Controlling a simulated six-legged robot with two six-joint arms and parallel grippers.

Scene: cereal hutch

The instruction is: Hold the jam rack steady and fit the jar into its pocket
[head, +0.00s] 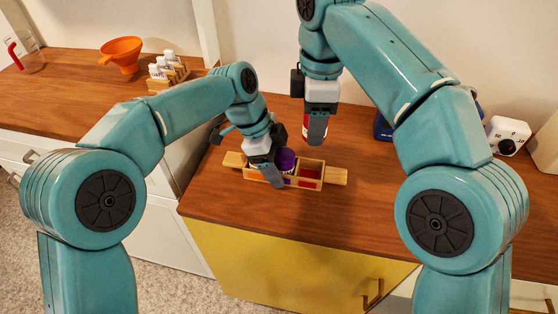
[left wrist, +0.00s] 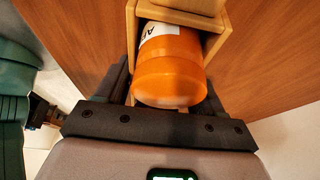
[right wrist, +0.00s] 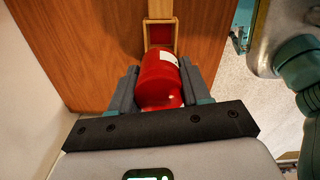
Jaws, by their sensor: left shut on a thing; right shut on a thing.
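The wooden jam rack (head: 336,176) lies on the counter near its front edge. Its left pocket holds an orange jar (left wrist: 168,68), its middle pocket a purple jar (head: 286,158). The right pocket (head: 309,174) is empty with a red floor, which also shows in the right wrist view (right wrist: 160,35). My left gripper (head: 272,178) is shut across the rack's walls at the left pocket and hides part of it. My right gripper (head: 317,138) is shut on a red jar (right wrist: 160,82) with a white label. It holds the jar above and behind the rack, apart from it.
An orange funnel (head: 121,52) and a small rack of white-capped jars (head: 168,70) stand on the left counter. A white device with dark knobs (head: 508,136) stands at the right, with a blue object (head: 383,127) behind my right arm. The counter around the rack is clear.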

